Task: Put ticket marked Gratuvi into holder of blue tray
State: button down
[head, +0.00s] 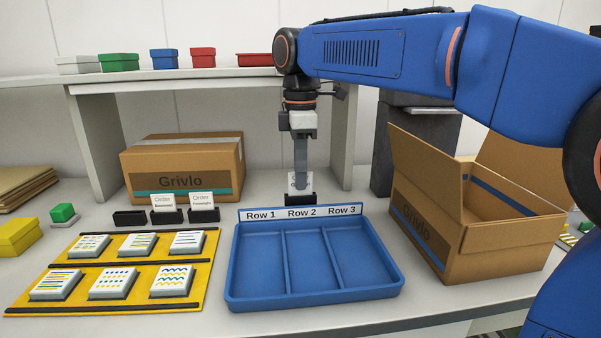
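A white ticket (293,184) stands upright at the black holder (300,199) behind the blue tray (233,296). My gripper (301,182) points straight down in front of the ticket and appears shut on it. Its finger covers the middle of the ticket, so the name on it cannot be read. The ticket's lower edge is at the holder's top; I cannot tell how deep it sits in the slot. The blue tray has three empty compartments under a strip marked Row 1, Row 2, Row 3.
At left are an empty black holder (129,218) and two holders with Order tickets (163,202) (202,201). A yellow board (140,262) carries several patterned tiles. A closed Grivlo carton (182,165) stands behind; an open carton (470,230) stands right of the tray.

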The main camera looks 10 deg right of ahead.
jog(key=shift+f, duration=0.1)
dwell(0.3)
jog(key=c, duration=1.9)
grip_release()
notch_tip(320, 180, up, 17)
jog(key=shift+r, duration=0.2)
